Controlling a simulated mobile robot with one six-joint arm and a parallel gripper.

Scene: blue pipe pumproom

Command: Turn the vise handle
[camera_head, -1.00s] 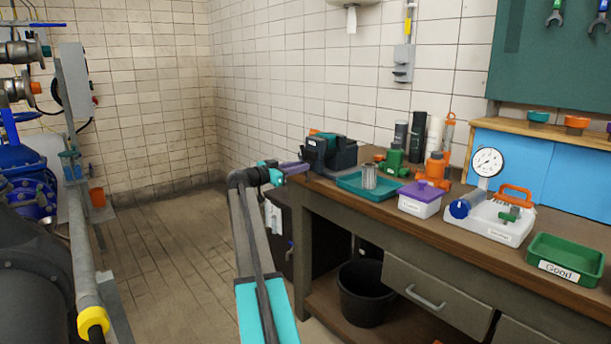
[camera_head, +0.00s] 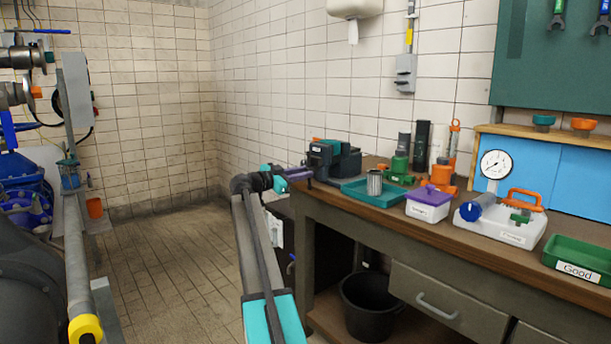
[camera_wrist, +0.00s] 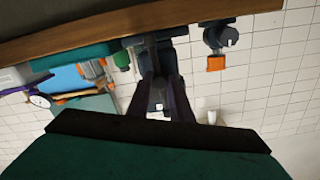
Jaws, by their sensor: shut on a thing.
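The dark blue-black vise (camera_head: 335,160) stands at the left end of the workbench. My gripper (camera_head: 303,173), with purple fingers, reaches its left, front side from the aisle. The fingers are shut on the vise handle, which is mostly hidden by them in the head view. In the wrist view, which is upside down, my gripper (camera_wrist: 160,90) shows as two dark fingers reaching towards the vise (camera_wrist: 160,38). The handle's grip point is too dark and small to make out clearly there.
On the workbench (camera_head: 430,225), right of the vise, are a teal tray (camera_head: 362,196) with a metal cup (camera_head: 374,181), a purple-lidded box (camera_head: 428,205), a gauge (camera_head: 495,164) and a green bin (camera_head: 580,262). A black bucket (camera_head: 366,310) stands below. Pipes (camera_head: 75,250) line the left; the aisle floor is clear.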

